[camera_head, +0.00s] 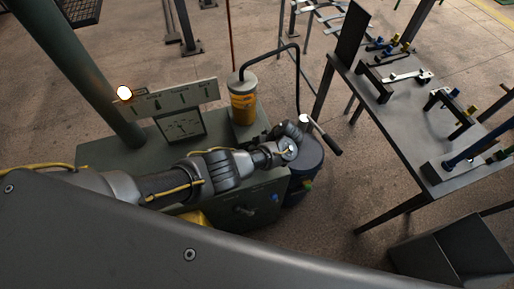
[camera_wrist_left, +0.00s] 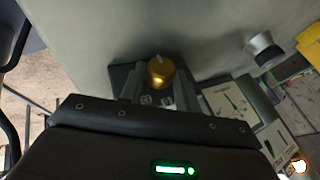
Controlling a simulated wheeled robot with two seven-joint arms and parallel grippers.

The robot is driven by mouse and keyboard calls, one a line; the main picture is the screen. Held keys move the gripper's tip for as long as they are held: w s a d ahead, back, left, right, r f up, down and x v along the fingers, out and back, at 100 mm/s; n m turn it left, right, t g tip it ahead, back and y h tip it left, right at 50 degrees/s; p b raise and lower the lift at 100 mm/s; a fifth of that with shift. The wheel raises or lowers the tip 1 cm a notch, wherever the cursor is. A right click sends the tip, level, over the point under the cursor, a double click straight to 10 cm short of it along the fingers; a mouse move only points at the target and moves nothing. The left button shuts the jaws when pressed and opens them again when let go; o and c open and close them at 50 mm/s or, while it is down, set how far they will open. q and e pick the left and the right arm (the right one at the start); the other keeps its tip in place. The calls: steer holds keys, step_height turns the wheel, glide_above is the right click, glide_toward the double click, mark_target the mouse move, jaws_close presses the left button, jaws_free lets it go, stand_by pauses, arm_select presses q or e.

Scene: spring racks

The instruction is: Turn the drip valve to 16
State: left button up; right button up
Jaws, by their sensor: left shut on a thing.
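A gold round knob (camera_wrist_left: 159,72) with a pale mark on top, seemingly the drip valve, shows in the left wrist view. It sits between the fingers of my left gripper (camera_wrist_left: 158,88), which is shut on it. A dark plate with small white markings lies beside the knob; I cannot read its numbers or the setting. In the head view my left arm reaches over the green cabinet (camera_head: 100,153) and the left gripper (camera_head: 289,151) is at its right end, near the dark blue drum (camera_head: 309,160). The knob cannot be made out there. My right gripper is out of view.
A yellow-banded canister (camera_head: 243,100) with a black hose stands on the cabinet, near a gauge panel (camera_head: 183,125) and a lit lamp (camera_head: 124,93). A black-handled lever (camera_head: 328,142) sticks out above the drum. A metal table (camera_head: 400,125) with tools stands to the right.

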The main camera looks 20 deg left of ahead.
arm_select(q)
steer(key=shift+s+f, duration=0.15)
stand_by(0.3)
steer(key=o, duration=0.7)
steer(key=w+p+v, duration=0.1)
steer(key=v, duration=0.9)
steer(key=shift+s+d+r, duration=0.2)
steer(key=shift+s+r, duration=0.15)
steer(key=shift+s, duration=0.15)
